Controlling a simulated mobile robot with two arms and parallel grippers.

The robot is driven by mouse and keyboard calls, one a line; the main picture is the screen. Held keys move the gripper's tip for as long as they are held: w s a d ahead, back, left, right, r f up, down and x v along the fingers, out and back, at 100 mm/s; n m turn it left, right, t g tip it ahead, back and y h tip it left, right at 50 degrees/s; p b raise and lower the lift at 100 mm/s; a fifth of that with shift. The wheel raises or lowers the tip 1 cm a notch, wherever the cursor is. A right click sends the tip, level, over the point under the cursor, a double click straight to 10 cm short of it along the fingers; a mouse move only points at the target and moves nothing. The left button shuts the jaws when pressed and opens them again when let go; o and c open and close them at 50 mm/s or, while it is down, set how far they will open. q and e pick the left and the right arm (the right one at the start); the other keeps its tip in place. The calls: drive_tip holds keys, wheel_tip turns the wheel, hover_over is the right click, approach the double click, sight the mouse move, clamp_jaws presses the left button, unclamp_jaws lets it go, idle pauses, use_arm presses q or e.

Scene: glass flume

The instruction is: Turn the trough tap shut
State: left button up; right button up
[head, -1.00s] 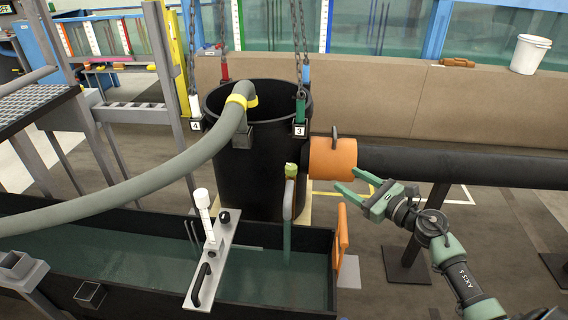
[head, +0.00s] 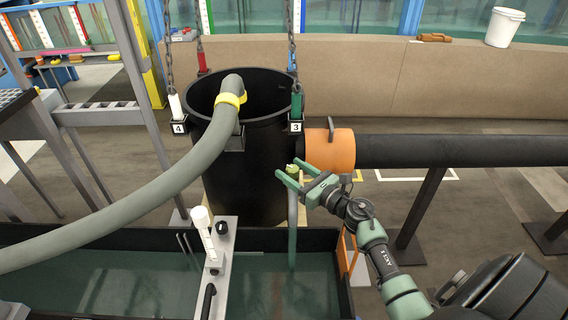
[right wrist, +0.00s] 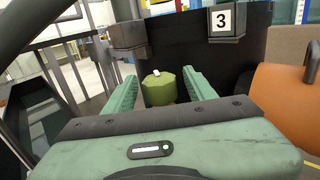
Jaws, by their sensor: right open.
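The trough tap's green faceted knob (head: 292,171) sits on top of a grey-green upright pipe (head: 292,225) at the trough's far right corner. My right gripper (head: 289,168) is open, with its fingertips at the knob in the head view and partly hiding it. In the right wrist view the knob (right wrist: 158,88), with a small white mark on top, stands between the two green fingers (right wrist: 160,92). Gaps show on both sides, and I see no grip on it. My left gripper is not in view.
A black tub (head: 250,175) hangs on chains just behind the tap. An orange collar (head: 330,150) and black pipe (head: 450,150) lie to its right. A thick grey hose (head: 130,200) crosses the left. The dark trough (head: 130,240) holds greenish water.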

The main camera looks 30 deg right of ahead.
drive_tip(key=x, duration=0.3)
drive_tip(key=shift+w, duration=0.1)
clamp_jaws()
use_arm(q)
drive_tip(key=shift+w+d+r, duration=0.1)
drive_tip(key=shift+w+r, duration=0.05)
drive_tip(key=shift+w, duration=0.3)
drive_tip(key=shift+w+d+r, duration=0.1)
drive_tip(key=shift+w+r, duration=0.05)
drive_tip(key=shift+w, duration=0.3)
use_arm(e)
drive_tip(key=shift+h, duration=0.3)
